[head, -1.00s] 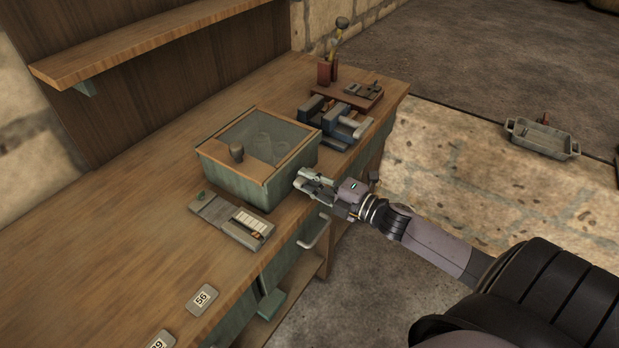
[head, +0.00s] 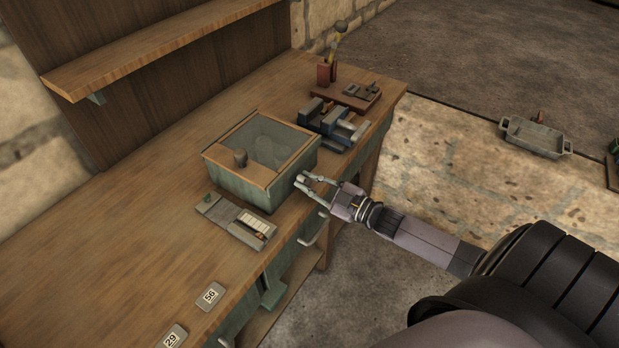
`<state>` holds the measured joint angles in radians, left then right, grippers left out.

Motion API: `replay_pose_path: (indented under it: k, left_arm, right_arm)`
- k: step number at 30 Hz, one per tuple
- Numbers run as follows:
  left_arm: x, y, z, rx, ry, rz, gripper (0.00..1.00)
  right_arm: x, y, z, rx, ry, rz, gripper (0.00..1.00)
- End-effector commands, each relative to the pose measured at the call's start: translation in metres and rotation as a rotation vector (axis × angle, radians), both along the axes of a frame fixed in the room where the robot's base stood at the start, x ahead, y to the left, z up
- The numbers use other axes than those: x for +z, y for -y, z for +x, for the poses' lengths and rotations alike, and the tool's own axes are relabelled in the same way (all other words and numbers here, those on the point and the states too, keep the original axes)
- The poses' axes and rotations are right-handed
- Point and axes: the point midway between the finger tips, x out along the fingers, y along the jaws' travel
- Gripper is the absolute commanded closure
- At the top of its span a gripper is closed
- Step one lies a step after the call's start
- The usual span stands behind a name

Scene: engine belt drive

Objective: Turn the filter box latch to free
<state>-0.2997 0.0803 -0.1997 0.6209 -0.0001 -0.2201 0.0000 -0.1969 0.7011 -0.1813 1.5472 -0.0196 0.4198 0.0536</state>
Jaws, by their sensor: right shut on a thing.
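The green box with a wooden-framed glass lid (head: 228,180), which I take to be the filter box, sits on the workbench. A dark knob (head: 240,158) stands on its lid. My right gripper (head: 301,181) reaches in from the right, with its fingertips at the box's right-hand side near the bench's front edge. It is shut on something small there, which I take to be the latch. The fingers hide it, so its angle cannot be made out. My left gripper is out of view.
A grey case with pale pieces (head: 248,222) lies in front of the box. Number tags (head: 210,296) lie at the lower left. Blue-grey blocks (head: 340,128) and a reddish-brown tray (head: 350,98) are behind. A drawer handle (head: 316,230) projects below the gripper. The bench's left part is clear.

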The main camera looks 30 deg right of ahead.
Motion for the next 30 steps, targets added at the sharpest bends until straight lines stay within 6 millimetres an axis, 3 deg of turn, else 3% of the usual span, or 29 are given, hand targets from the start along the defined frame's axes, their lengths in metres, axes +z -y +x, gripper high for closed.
replay_pose_path:
  k: [15,30]
  left_arm:
    - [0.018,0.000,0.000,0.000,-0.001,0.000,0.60]
    - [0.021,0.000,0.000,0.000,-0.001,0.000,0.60]
  right_arm:
    - [-0.004,-0.001,-0.002,0.000,-0.178,0.399,1.00]
    - [-0.005,-0.002,-0.003,0.001,-0.241,0.555,1.00]
